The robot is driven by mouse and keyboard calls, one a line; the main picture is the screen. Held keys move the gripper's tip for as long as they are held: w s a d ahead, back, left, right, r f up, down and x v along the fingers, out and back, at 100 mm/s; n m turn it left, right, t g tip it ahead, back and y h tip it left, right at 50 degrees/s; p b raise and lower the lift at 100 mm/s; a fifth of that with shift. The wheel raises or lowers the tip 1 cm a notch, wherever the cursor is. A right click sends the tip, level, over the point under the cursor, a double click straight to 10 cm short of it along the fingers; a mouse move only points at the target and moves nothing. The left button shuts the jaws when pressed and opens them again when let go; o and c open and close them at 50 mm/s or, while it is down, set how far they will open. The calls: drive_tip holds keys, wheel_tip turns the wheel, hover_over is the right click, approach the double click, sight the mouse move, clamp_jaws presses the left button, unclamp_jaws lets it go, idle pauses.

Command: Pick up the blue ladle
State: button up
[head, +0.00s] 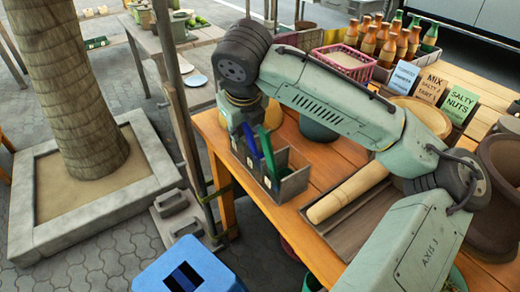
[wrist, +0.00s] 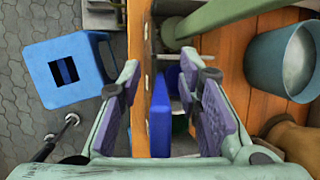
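The blue ladle shows as an upright blue handle (head: 250,139) in a grey divided box (head: 294,184) at the table's left edge. A green handle (head: 267,150) stands beside it, to the right. In the wrist view, a blue piece (wrist: 159,118) shows between the fingers, apart from both. More blue shows just above it, and whether both belong to the ladle I cannot tell. My gripper (wrist: 163,70) is open, with its purple-padded fingers wide apart over the table edge. In the head view the arm's end is above the box, and its fingers are hard to make out.
A blue stool (head: 190,272) stands on the paving left of the table (head: 232,150). A rolling pin (head: 340,194) lies in a wooden tray right of the box. A teal pot (wrist: 282,62) stands on the table. A thin post rises by the table's left edge.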

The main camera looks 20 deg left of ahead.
drive_tip(key=shift+c, duration=0.4)
clamp_jaws()
